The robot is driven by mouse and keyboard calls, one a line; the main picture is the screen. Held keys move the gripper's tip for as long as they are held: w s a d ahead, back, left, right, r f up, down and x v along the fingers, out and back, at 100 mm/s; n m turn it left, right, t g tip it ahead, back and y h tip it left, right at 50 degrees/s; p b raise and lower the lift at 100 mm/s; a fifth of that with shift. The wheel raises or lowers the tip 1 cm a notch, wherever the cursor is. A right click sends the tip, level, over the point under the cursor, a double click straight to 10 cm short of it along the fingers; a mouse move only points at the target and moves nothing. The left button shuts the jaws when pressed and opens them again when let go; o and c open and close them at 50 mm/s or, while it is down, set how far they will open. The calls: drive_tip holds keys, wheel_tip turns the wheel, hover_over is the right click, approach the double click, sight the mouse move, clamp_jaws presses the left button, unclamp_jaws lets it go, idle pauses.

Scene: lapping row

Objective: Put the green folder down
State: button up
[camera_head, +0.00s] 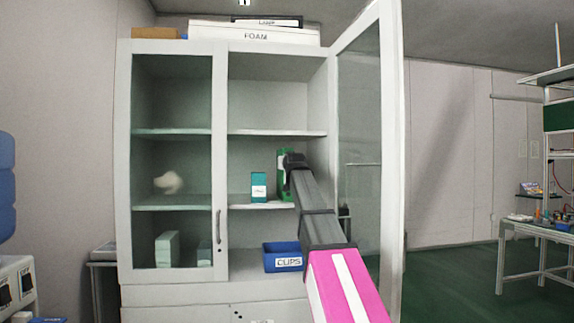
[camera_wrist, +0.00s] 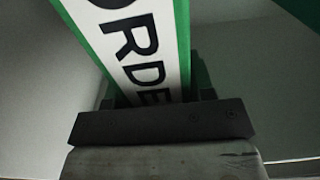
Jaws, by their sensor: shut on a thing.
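The green folder (camera_head: 282,165) is upright inside the right half of the white cabinet, at the middle shelf (camera_head: 245,205). In the head view my gripper (camera_head: 290,162) is at its right side and hides part of it. In the wrist view the green folder (camera_wrist: 135,40) shows a white label with large dark letters ending "RDE", and it stands between the fingers of my gripper (camera_wrist: 152,95). My gripper is shut on it. I cannot tell whether the folder's bottom touches the shelf.
A teal box (camera_head: 259,186) stands on the same shelf, just left of the folder. A blue CLIPS bin (camera_head: 283,258) sits below. The right glass door (camera_head: 362,150) is open beside my arm; the left door (camera_head: 172,160) is closed. A FOAM box (camera_head: 254,35) lies on top.

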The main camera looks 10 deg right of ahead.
drive_tip(key=o, duration=1.2)
drive_tip(key=shift+f, duration=0.1)
drive_tip(key=s, duration=1.2)
